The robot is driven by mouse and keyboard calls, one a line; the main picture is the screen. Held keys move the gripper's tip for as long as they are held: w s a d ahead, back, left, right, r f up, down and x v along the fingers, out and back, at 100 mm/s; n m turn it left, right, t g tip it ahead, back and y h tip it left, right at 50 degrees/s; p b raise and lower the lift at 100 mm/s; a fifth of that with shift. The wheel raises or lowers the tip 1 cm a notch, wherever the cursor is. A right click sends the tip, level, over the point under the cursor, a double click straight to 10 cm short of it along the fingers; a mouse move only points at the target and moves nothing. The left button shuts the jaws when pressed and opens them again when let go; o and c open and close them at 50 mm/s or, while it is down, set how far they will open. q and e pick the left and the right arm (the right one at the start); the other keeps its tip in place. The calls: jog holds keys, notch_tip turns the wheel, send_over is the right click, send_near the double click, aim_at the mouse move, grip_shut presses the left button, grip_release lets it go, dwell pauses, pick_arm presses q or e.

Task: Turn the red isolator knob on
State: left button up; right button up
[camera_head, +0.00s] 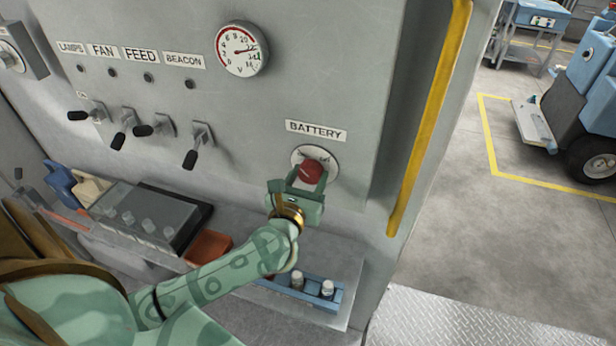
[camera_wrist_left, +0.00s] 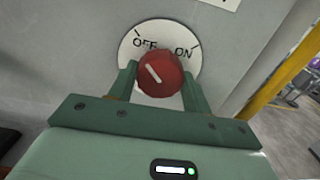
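The red isolator knob (camera_head: 311,172) sits on a round white plate under the BATTERY label. In the left wrist view the knob (camera_wrist_left: 161,73) has a white pointer line slanting up and left, toward the OFF word on its plate (camera_wrist_left: 133,47); ON is to the right. My left gripper (camera_head: 307,176) is at the knob, its two green fingers on either side. In the left wrist view the fingers (camera_wrist_left: 160,85) lie close along both sides of the knob. I cannot tell whether they press on it. My right gripper is not in view.
Several black-handled toggle switches (camera_head: 190,158) stick out left of the knob, with a gauge (camera_head: 242,49) above. A shelf below holds a dark box (camera_head: 150,215) and a blue tray (camera_head: 309,300). A yellow edge strip (camera_head: 429,120) runs right of the panel; open floor lies beyond.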

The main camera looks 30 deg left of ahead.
pick_arm(q)
jog(key=m+p, duration=0.4)
jog(key=shift+r+m, duration=0.2)
jog(key=shift+m, duration=0.1)
jog(key=m+p, duration=0.4)
jog(key=shift+m, duration=0.3)
jog(key=m+p, duration=0.3)
jog(key=m, duration=0.1)
jog(key=shift+f+p, duration=0.1)
jog(key=shift+p, duration=0.3)
jog(key=shift+f+m+p, duration=0.15)
jog(key=shift+m+p, duration=1.15)
jog(key=shift+m, duration=1.1)
jog(key=shift+s, duration=0.1)
jog(key=o, duration=1)
